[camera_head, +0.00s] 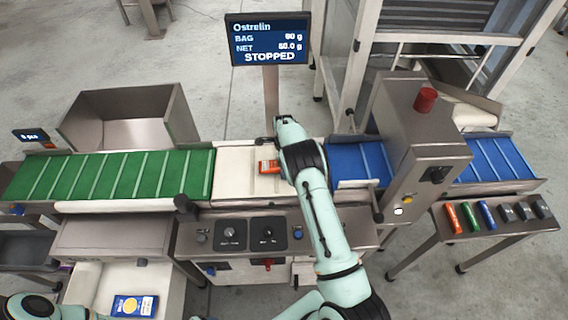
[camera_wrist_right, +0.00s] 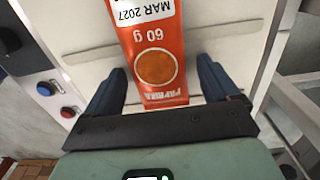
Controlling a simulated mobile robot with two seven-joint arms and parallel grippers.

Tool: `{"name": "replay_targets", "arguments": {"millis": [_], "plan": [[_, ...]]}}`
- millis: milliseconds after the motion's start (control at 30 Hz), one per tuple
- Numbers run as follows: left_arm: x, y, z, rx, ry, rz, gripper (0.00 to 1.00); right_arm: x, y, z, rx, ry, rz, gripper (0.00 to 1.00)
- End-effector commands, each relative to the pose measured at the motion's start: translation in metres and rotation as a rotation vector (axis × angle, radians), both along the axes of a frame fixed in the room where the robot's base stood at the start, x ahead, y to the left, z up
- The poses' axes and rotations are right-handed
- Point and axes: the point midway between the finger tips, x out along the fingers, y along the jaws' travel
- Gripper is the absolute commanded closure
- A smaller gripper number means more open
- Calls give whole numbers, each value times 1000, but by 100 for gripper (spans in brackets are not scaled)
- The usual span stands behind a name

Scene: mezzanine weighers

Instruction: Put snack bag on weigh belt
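An orange snack bag (camera_head: 268,166) marked 60 g lies on the white weigh belt (camera_head: 235,183). It also shows in the right wrist view (camera_wrist_right: 152,45), flat on the pale surface. My right gripper (camera_wrist_right: 158,78) is open, with one dark finger on each side of the bag's near end and a visible gap on both sides. In the head view my right arm reaches over the belt and hides part of the bag. My left gripper is out of view; only a bit of my left arm shows at the bottom left.
A green cleated belt (camera_head: 110,176) lies left of the weigh belt and a blue belt (camera_head: 357,163) lies right. The display (camera_head: 268,40) reads NET 60.0 g, STOPPED. A blue packet (camera_head: 134,306) lies in a white tray (camera_head: 88,284). A metal housing (camera_head: 420,125) stands right.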

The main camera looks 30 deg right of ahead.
Motion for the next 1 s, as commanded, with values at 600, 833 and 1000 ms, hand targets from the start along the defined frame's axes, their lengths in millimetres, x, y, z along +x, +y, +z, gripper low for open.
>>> {"name": "replay_targets", "arguments": {"millis": [600,833,1000], "plan": [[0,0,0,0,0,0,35,1,0,85,-1,-4,0,12],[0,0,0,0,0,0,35,1,0,117,0,-2,0,12],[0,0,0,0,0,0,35,0,0,124,0,0,0,12]]}}
